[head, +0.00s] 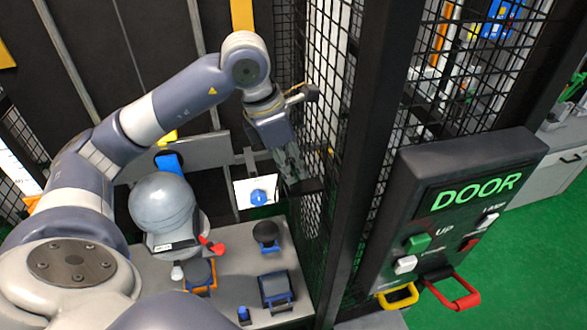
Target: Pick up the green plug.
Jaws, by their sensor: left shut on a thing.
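My left gripper (290,168) hangs fingers down beside the black mesh wall, above the grey table. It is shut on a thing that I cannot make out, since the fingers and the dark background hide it. A green block (418,243) sits under the word UP on the dark DOOR panel (440,165) at the right, well apart from my gripper. I cannot tell whether this block is the green plug, and no other clear green plug shows. My right gripper is not in view.
Mesh (326,80) and a dark post (374,110) stand between my left gripper and the panel. A white card (257,192) with a blue picture is close left of the gripper. A grey sphere (162,205) and several small fixtures crowd the table (235,292).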

